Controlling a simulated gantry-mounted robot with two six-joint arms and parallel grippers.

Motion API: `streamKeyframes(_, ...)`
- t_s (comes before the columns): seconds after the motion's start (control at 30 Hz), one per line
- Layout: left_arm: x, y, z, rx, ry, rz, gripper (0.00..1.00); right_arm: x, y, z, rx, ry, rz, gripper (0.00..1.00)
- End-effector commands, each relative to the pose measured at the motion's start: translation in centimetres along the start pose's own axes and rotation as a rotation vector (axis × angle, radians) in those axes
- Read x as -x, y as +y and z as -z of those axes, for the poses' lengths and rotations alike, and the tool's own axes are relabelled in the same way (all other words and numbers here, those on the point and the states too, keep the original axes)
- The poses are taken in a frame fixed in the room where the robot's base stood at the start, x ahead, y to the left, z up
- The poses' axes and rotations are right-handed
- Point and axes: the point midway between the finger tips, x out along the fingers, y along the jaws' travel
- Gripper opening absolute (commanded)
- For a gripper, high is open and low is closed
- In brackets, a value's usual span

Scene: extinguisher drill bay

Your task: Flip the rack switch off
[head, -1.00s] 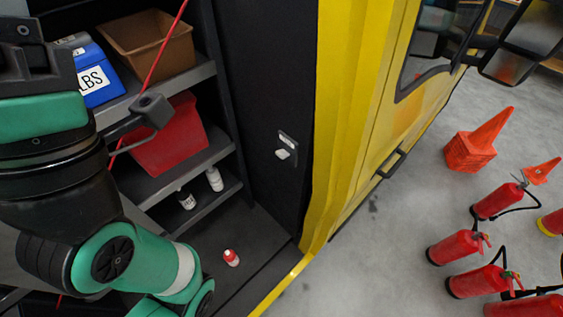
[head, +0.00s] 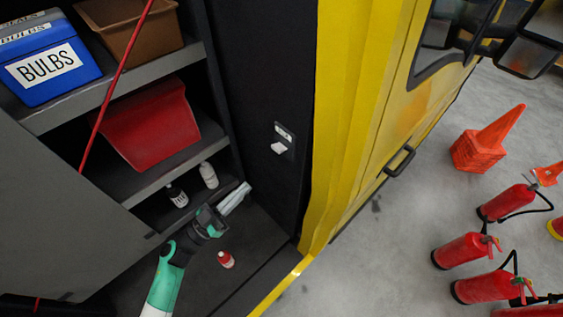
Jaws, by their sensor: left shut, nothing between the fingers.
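The rack switch (head: 283,140) is a small plate with a white lever on the dark wall panel right of the shelves. Its lever sticks out at the lower part of the plate and points down to the left. My left gripper (head: 241,190) is below and to the left of the switch, clearly apart from it, in front of the lowest shelf. Its pale fingers are shut with nothing between them and point up to the right. My right gripper is not in view.
Shelves hold a blue BULBS bin (head: 50,62), a brown bin (head: 130,28), a red bin (head: 150,125) and small bottles (head: 208,175). A red-capped bottle (head: 226,259) stands on the floor below. A yellow vehicle side (head: 345,130), orange cones (head: 478,151) and red extinguishers (head: 463,250) are to the right.

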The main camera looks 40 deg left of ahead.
Motion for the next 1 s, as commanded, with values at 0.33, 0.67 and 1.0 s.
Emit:
streamKeyframes(0.33, 1.2, -1.3, -0.4, -0.005, -0.008, 0.045, 0.0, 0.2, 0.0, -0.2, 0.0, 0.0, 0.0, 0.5)
streamKeyframes(0.67, -1.6, -1.3, -0.2, -0.006, -0.004, 0.039, 0.0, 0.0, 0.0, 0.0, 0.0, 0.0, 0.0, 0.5)
streamKeyframes(1.0, -8.9, -1.6, -0.4, -0.006, -0.005, 0.04, 0.0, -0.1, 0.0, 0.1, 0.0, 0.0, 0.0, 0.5)
